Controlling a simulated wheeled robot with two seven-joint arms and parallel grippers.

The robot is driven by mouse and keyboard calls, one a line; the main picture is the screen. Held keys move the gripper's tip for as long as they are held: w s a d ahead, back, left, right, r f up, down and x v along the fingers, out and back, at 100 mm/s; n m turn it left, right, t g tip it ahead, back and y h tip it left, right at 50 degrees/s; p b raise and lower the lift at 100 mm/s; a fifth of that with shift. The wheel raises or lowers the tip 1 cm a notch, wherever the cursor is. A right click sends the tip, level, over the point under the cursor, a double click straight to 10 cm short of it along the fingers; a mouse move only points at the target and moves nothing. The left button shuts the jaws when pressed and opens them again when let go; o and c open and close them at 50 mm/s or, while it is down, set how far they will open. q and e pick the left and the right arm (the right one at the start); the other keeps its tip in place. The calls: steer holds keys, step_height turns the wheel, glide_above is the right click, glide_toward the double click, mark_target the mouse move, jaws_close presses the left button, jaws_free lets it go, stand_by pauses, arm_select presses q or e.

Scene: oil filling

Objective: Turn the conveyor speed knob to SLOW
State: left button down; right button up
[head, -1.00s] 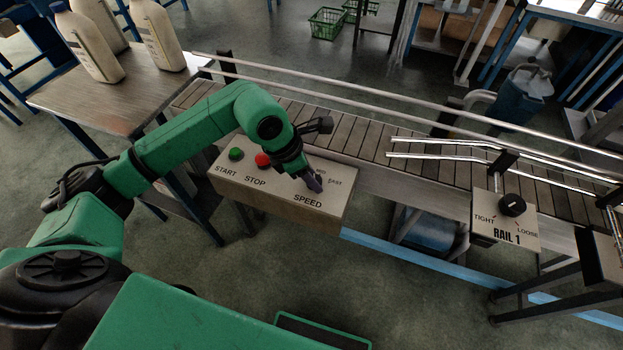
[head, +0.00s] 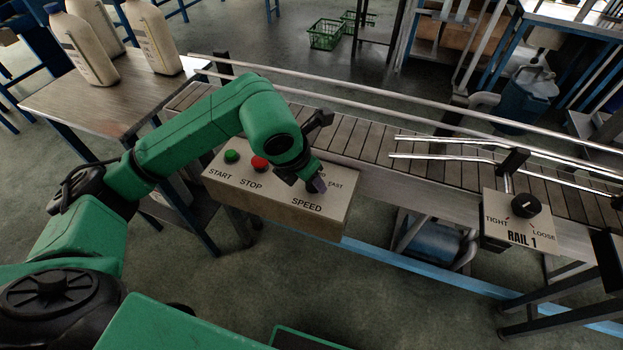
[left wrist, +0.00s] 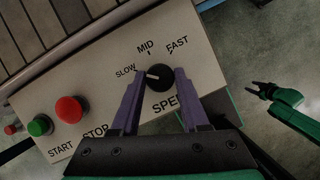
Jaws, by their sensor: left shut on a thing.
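The black speed knob (left wrist: 161,79) sits on the pale control panel (head: 280,197) beside the conveyor. Its white pointer line is on the left side and points toward the SLOW label (left wrist: 125,71); MID and FAST are printed further right. My left gripper (left wrist: 160,86) is shut on the knob, with one purple finger on each side of it. In the head view, my left gripper (head: 316,184) hides the knob and part of the scale. My right gripper (left wrist: 258,89) shows at the right of the left wrist view, away from the panel, its fingers apart and empty.
A green START button (head: 231,156) and a red STOP button (head: 259,164) are left of the knob. The conveyor (head: 360,145) runs behind the panel. A RAIL 1 box (head: 518,232) with its own knob stands right. White bottles (head: 153,38) stand on a table at left.

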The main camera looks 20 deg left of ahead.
arm_select(q)
steer(key=shift+w+r, duration=0.1)
steer(key=shift+r, duration=0.05)
steer(key=shift+c, duration=2.1)
jaws_free()
steer(key=b+v, duration=0.1)
steer(key=v, duration=1.3)
steer(key=shift+s+r, duration=0.15)
steer(key=shift+s, duration=0.05)
steer(key=shift+a, duration=0.15)
